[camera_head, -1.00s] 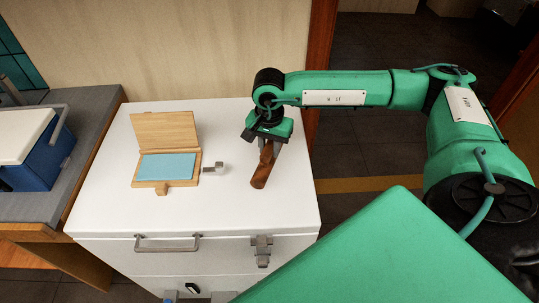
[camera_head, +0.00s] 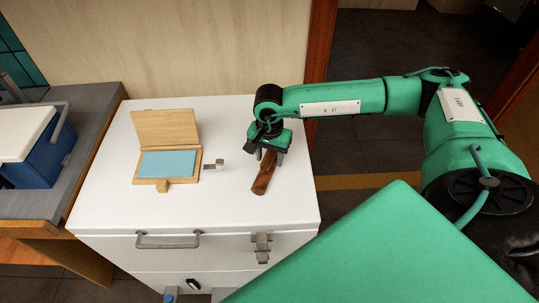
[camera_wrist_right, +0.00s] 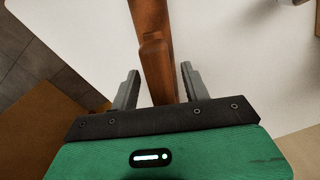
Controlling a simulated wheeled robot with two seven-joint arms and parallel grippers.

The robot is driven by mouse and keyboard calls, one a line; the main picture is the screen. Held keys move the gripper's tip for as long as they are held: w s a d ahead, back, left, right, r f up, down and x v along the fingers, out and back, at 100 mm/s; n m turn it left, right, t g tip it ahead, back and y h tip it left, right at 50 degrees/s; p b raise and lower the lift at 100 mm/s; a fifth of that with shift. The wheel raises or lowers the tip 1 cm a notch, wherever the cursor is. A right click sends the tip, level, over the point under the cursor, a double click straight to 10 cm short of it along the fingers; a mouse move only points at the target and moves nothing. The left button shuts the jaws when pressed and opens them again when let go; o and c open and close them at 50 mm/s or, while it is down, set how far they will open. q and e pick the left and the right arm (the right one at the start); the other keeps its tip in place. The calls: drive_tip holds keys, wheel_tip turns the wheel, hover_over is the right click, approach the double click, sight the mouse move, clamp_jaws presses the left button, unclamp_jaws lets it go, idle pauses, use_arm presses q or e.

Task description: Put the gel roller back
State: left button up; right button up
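A brown wooden piece (camera_head: 265,172), which may be the gel roller, lies on the white chest top (camera_head: 225,205). No roller part can be made out clearly. My right gripper (camera_head: 270,156) is just above its far end, fingers pointing down. In the right wrist view, the open fingers (camera_wrist_right: 159,82) stand either side of the brown wood (camera_wrist_right: 155,58), with gaps on both sides. An open wooden box (camera_head: 194,176) with a light blue pad (camera_head: 167,163) stands left of it, lid raised at the back. My left gripper is not in view.
A small grey metal piece (camera_head: 219,163) sticks out right of the box. The wall (camera_head: 200,45) rises behind the chest. A blue cooler (camera_head: 45,155) stands on the grey bench at left. The chest's front right top is clear.

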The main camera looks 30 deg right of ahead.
sight(269, 154)
drive_tip(key=shift+r, duration=0.15)
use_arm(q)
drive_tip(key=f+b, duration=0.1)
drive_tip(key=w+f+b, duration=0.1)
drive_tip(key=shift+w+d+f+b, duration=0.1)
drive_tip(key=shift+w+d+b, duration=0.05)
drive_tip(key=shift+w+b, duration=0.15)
use_arm(e)
wheel_tip(269, 154, up, 12)
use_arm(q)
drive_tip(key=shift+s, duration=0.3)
